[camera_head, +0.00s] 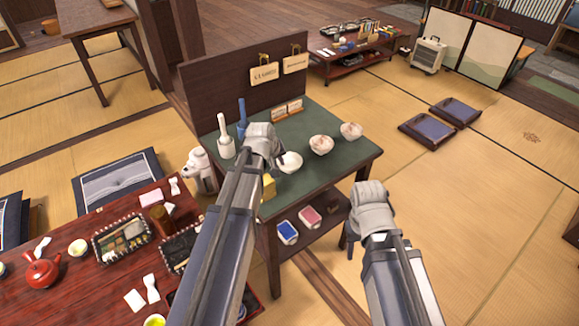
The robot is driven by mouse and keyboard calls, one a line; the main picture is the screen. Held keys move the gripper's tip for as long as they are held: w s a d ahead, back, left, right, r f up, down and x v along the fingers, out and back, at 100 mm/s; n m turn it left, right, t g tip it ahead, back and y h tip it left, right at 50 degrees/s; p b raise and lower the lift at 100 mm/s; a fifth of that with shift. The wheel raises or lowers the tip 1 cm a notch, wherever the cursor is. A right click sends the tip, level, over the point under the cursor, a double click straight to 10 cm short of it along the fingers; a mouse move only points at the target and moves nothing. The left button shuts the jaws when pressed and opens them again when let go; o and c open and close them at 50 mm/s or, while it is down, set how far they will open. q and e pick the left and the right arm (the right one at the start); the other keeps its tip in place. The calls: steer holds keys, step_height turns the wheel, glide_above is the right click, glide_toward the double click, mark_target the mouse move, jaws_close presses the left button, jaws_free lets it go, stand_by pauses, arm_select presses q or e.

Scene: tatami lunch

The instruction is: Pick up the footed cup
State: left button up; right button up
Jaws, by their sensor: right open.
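Three small pale bowl-like cups stand in a slanting row on the green-topped table (240,178): a white cup (291,163), a patterned cup (321,146) and another patterned cup (351,131). I cannot tell from here which one has a foot. My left gripper (279,160) is over the table, close beside the white cup in the picture; its fingers are mostly hidden by my wrist, and contact cannot be made out. My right gripper (349,242) is open and empty, off the table's front right side, pointing down.
White and blue bottle-like items (224,136) stand at the table's back left. A yellow block (268,187) is partly hidden by my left arm. Boxes (288,232) lie on the lower shelf. A red table (60,295) with trays is at left.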

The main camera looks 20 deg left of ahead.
arm_select(q)
jaws_close()
stand_by(1.0)
